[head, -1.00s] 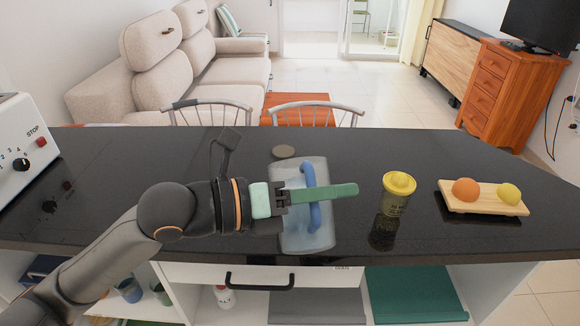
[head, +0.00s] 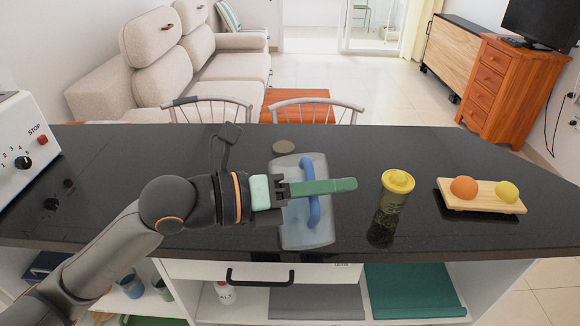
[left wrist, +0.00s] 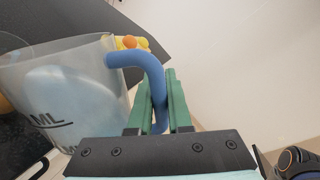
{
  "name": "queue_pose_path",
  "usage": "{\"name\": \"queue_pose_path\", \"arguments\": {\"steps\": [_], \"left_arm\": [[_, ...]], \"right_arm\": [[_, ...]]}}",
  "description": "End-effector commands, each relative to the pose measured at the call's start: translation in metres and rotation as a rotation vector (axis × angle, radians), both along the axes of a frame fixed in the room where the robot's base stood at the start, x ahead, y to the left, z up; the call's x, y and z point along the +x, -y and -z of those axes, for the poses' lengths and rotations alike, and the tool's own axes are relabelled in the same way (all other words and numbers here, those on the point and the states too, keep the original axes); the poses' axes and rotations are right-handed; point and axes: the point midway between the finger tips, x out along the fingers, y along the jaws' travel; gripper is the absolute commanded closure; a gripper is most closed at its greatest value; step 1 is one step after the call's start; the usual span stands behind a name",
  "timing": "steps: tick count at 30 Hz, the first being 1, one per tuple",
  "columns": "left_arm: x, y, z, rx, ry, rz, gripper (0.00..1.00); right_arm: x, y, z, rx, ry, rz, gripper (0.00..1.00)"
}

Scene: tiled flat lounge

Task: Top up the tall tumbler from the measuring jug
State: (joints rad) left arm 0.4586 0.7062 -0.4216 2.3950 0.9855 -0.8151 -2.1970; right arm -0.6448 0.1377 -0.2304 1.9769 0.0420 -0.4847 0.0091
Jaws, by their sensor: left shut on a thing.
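The measuring jug (head: 290,229) is translucent, with a blue handle (head: 314,211), and is at the middle of the dark counter. Its clear wall (left wrist: 100,62) with ML marks and pale blue inside fills the left of the left wrist view. My left gripper (head: 338,186) is shut on the jug's handle, its green fingers on both sides of it. I cannot tell whether the jug touches the counter. A clear vessel with a yellow top (head: 397,183) stands just right of the jug; I cannot tell whether it is the tall tumbler. My right gripper is not in view.
A wooden board (head: 480,202) with an orange and a yellow fruit is at the right. A grey-brown disc (head: 284,146) lies behind the jug. A white appliance (head: 22,140) stands far left. Cups (head: 131,286) are on the shelf below. The left counter is largely clear.

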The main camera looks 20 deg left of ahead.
Motion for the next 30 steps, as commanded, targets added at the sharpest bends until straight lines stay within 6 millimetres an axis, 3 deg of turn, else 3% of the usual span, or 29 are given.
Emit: {"name": "queue_pose_path", "arguments": {"steps": [30], "left_arm": [[0.0024,-0.0013,-0.0070,-0.020,-0.029,0.000,1.00]], "right_arm": [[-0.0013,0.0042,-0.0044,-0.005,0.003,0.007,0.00]]}}
